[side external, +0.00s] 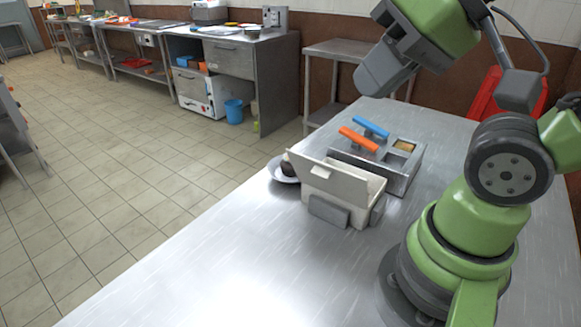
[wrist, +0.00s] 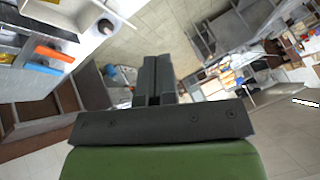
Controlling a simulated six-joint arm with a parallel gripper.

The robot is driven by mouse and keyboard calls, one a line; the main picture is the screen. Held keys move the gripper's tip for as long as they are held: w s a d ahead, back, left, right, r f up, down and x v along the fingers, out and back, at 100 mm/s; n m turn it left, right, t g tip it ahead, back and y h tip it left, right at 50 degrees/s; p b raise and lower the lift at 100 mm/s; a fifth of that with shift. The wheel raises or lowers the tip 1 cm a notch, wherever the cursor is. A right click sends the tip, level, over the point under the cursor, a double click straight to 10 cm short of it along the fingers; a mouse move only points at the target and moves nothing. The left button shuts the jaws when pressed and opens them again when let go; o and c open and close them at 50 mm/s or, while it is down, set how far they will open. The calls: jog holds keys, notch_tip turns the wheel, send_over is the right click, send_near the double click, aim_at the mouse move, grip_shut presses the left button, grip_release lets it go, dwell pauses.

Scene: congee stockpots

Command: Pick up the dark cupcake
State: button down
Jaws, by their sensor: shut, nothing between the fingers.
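The dark cupcake (side external: 287,169) sits on a small pale plate (side external: 280,178) at the table's left edge, partly hidden behind a cream open box (side external: 338,187). In the wrist view, a dark round top (wrist: 105,27), which looks like the cupcake, shows at the upper left. My gripper (side external: 367,82) is high above the far part of the table, well away from the cupcake and above and to the right of it in the side view. In the wrist view its fingers (wrist: 156,75) are together, with nothing between them.
A metal holder (side external: 398,178) with an orange handle (side external: 359,139) and a blue handle (side external: 371,127) stands just behind the box. The steel table (side external: 220,262) is bare at the front. A metal side table (side external: 335,50) stands beyond the far edge.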

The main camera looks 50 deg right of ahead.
jog(key=c, duration=0.7)
grip_release()
jog(key=shift+w, duration=0.1)
